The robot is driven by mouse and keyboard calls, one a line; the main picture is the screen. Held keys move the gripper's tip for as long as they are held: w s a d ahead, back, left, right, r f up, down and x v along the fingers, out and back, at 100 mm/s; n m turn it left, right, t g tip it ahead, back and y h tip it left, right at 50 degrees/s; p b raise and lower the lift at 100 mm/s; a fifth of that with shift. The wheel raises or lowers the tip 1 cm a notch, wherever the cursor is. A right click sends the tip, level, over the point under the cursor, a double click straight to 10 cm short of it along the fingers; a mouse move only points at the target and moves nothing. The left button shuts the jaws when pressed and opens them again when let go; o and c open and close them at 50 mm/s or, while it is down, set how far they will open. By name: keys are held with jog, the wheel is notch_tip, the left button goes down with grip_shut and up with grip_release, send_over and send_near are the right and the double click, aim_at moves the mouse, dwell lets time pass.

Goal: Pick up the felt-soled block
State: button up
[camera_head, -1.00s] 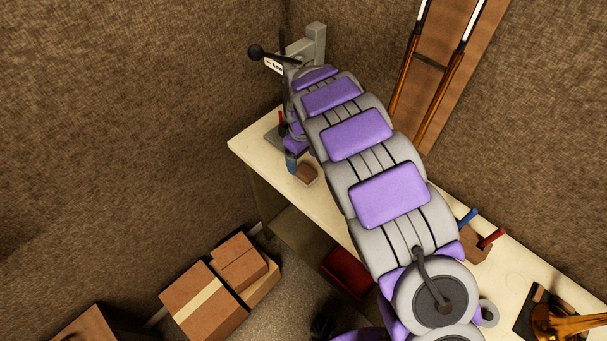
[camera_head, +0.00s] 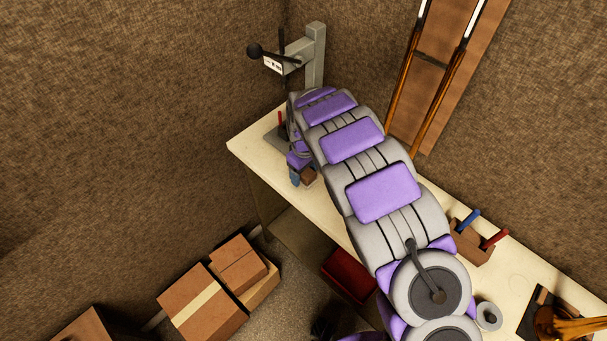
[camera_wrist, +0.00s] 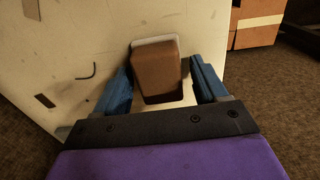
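The felt-soled block (camera_wrist: 156,72) is a brown block with a pale layer along its far edge. It stands on the cream bench top between the two blue fingers of my gripper (camera_wrist: 161,68) in the wrist view. The fingers are apart, with a clear gap to the block on the right and a narrower one on the left. In the head view the block (camera_head: 309,178) shows as a small brown piece beside the blue fingertip, partly hidden by my gripper (camera_head: 299,178).
A grey press with a black-knobbed lever (camera_head: 315,50) stands at the bench's far end.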

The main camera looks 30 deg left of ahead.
aim_at(305, 172)
jog(key=shift+d+r, duration=0.1)
jog(key=shift+d, duration=0.2)
jog(key=c, duration=0.5)
jog(key=shift+a, duration=0.2)
jog(key=c, duration=0.3)
jog(key=shift+c, duration=0.2)
jog(key=shift+a+r, duration=0.1)
jog(key=shift+r, duration=0.35)
notch_tip(305, 172, up, 3)
jog(key=shift+s+f+p, duration=0.1)
jog(key=shift+f+p, duration=0.05)
jog(key=shift+p, duration=0.3)
jog(key=s+d+r+p, duration=0.1)
jog(key=s+d, duration=0.9)
jog(key=s, duration=0.2)
jog(key=shift+s+r, duration=0.15)
jog(key=shift+s, duration=0.1)
